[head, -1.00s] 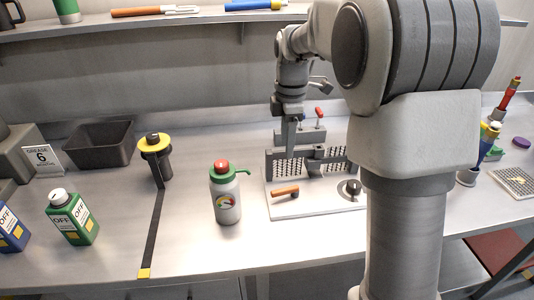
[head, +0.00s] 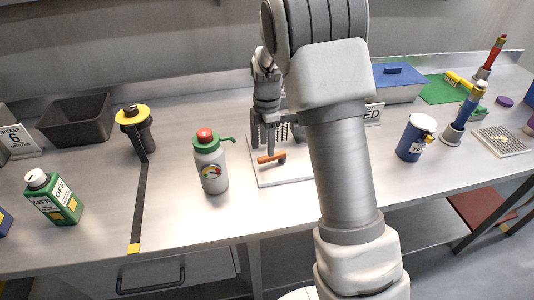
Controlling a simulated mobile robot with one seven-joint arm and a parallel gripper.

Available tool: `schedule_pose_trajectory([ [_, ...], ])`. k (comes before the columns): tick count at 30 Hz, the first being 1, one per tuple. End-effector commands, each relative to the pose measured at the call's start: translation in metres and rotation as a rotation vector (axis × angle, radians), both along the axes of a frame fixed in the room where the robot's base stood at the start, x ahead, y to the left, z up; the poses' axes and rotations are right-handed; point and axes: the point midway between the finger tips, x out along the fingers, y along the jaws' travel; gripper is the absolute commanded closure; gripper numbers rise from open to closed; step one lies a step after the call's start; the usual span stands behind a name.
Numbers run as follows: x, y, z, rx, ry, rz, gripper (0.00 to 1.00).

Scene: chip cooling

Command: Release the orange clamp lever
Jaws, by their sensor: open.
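The orange clamp lever (head: 271,158) lies low over the white base plate (head: 262,180) of a bench fixture, with a dark knob at its right end. My gripper (head: 264,148) points down just behind and above the lever, its fingers apart. The fingertips look very close to the lever, but I cannot tell whether they touch it. Much of the fixture, including the rows of dark pins (head: 285,132), is partly hidden by my gripper and arm.
A white bottle with green collar and red cap (head: 210,165) stands close left of the fixture. Further left are a yellow-topped black holder (head: 134,125) and a green bottle (head: 54,198). Bench front is mostly clear.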

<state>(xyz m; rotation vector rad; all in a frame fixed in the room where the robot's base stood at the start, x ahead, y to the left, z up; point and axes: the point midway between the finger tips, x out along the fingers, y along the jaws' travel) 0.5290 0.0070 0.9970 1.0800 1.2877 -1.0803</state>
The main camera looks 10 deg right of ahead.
Motion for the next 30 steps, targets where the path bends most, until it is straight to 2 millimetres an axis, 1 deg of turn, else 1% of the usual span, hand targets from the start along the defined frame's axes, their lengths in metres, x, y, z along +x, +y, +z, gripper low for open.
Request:
schedule_pose_trajectory([
  [1, -0.001, 0.000, -0.011, -0.001, 0.004, 0.002, 0.47],
  [3, 0.000, 0.000, -0.022, -0.001, 0.002, 0.002, 0.47],
  [6, 0.000, 0.000, -0.034, -0.001, 0.001, 0.000, 0.47],
  [9, 0.000, 0.000, -0.042, -0.001, 0.001, 0.000, 0.47],
  [13, 0.000, 0.000, -0.045, -0.001, -0.001, 0.001, 0.47],
  [19, 0.000, 0.000, -0.045, -0.001, -0.001, 0.001, 0.47],
  [20, 0.000, 0.000, -0.045, -0.001, -0.001, 0.001, 0.49],
  [21, 0.000, 0.000, -0.045, -0.001, -0.001, 0.001, 0.56],
  [23, 0.000, 0.000, -0.045, -0.001, -0.001, 0.001, 0.67],
  [24, 0.000, 0.000, -0.045, -0.001, -0.001, 0.000, 0.74],
  [28, 0.000, 0.000, -0.045, -0.001, -0.001, 0.000, 0.98],
  [29, 0.000, 0.000, -0.045, -0.001, -0.001, 0.000, 1.00],
  [30, 0.000, 0.000, -0.045, -0.001, -0.001, 0.000, 1.00],
])
